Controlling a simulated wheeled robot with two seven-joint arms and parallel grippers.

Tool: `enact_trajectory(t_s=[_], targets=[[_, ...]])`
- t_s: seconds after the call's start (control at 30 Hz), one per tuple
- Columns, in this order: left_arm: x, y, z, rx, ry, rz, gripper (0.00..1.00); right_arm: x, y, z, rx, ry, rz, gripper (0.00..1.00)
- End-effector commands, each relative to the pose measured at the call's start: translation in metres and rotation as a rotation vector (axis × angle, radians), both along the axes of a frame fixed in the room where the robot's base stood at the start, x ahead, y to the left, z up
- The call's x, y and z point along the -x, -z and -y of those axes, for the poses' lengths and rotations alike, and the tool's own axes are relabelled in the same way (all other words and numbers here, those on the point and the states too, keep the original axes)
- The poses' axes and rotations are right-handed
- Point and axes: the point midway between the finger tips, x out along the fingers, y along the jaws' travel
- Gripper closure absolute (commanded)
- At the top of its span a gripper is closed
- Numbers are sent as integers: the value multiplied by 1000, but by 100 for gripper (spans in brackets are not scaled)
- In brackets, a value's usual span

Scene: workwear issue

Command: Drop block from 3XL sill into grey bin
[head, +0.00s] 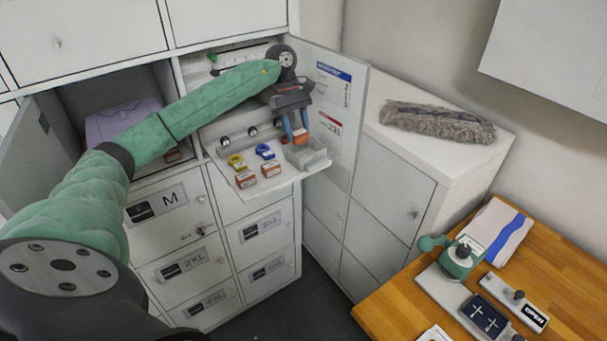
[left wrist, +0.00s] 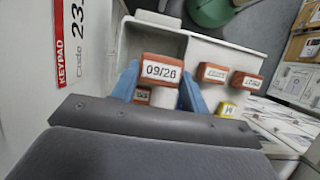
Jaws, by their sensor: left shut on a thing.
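My left gripper (head: 296,134) is shut on an orange-red block (head: 302,136), holding it above the small grey bin (head: 309,158) at the right end of the sill (head: 222,170). In the left wrist view, this block (left wrist: 160,71) reads "09/26" and sits between the blue fingers (left wrist: 158,88). Another red block (left wrist: 142,95) shows partly below it; whether it lies in the bin is unclear. Two more orange-red blocks, one (head: 245,180) and another (head: 270,169), stand on the sill near the front edge. My right gripper is not in view.
A yellow item (head: 237,162) and a blue item (head: 265,151) lie on the sill. An open locker door (head: 337,100) stands close right of the gripper. A grey duster (head: 437,121) lies on the white cabinet. A wooden table (head: 400,308) with several items is at lower right.

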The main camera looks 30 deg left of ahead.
Motion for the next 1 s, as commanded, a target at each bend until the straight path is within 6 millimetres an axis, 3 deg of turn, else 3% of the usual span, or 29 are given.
enact_trajectory(t_s=[0.17, 0.43, 0.47, 0.57, 0.87, 1.0], targets=[[0, 11, 0, 0, -1, -1, 77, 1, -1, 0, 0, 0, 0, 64], [0, 12, 0, 0, 0, 0, 77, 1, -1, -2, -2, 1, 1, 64], [0, 12, 0, 0, 0, 0, 50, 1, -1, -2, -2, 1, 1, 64], [0, 12, 0, 0, 0, 0, 30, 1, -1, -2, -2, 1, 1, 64], [0, 11, 0, 0, 0, 0, 30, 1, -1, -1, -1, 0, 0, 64], [-2, 1, -4, 0, -1, 2, 30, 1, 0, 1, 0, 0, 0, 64]])
